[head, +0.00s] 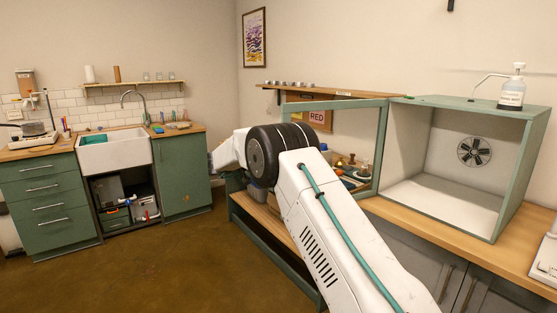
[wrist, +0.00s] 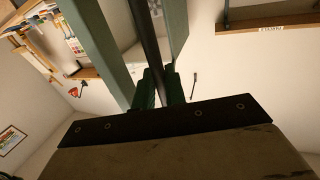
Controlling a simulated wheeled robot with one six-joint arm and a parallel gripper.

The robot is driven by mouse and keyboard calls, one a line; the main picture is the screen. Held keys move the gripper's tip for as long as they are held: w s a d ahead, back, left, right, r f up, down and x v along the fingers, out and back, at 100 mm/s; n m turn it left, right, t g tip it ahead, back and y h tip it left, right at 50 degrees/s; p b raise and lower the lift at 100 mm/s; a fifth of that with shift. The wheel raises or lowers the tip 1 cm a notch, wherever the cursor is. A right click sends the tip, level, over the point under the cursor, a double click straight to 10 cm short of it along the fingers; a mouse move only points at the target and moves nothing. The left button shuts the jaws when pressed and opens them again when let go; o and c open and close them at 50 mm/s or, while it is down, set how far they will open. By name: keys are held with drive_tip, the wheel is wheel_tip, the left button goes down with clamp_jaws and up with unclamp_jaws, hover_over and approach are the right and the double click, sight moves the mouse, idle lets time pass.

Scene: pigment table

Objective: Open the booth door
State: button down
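The booth (head: 520,150) is a green-edged box with a pale interior on the right of the head view. Its door (head: 384,150), a green frame around a clear pane, stands swung wide open to the left, leaving the booth front uncovered. In the wrist view, green door-frame strips (wrist: 97,45) run up the picture. A dark upright bar, the door handle (wrist: 149,35), runs down between the dark green fingers of my gripper (wrist: 160,88), which look closed on it.
The booth stands on a wooden counter (head: 420,222) above grey cupboards. A pump bottle (head: 512,92) stands on the booth top. Small pots (head: 350,165) show through the door pane. A sink (head: 113,152) and green cabinets stand at the left. The brown floor (head: 150,260) at the front left is clear.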

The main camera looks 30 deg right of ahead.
drive_tip(key=c, duration=1.8)
unclamp_jaws()
drive_tip(key=shift+s+d, duration=0.15)
drive_tip(key=shift+d, duration=0.35)
drive_tip(key=v, duration=0.8)
drive_tip(key=shift+a, duration=0.15)
